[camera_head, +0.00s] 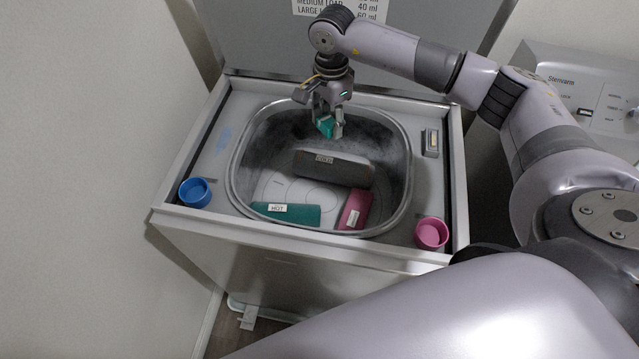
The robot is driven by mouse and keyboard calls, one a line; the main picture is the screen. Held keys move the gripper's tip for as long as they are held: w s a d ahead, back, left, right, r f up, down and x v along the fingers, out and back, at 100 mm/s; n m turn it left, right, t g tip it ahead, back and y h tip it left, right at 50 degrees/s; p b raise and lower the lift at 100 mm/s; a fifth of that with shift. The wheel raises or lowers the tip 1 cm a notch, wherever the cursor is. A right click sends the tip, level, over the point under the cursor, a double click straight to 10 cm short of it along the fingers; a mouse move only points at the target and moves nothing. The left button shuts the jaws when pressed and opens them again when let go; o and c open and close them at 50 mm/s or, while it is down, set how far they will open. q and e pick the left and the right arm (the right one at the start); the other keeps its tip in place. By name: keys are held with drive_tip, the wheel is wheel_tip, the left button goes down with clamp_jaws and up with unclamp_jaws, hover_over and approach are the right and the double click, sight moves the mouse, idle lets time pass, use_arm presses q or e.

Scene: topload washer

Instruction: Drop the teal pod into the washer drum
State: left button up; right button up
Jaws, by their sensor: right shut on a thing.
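The teal pod (325,127) is a small teal block between the fingers of my right gripper (328,122). The gripper is shut on it and points down over the far part of the washer's open drum (290,187). The pod appears in front of the drum's far wall; how high it hangs cannot be told exactly. My left gripper is not in view.
In the drum lie a dark grey block (334,168), a teal block (287,214) and a pink block (354,209), each labelled. A blue cup (195,192) and a pink cup (431,233) stand on the rim's near corners. The raised lid (250,45) stands behind.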

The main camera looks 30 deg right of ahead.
wheel_tip(320, 180, down, 4)
drive_tip(key=shift+f+b, duration=0.1)
drive_tip(key=shift+b, duration=0.65)
drive_tip(key=o, duration=1)
wheel_tip(320, 180, up, 12)
drive_tip(key=shift+r, duration=0.1)
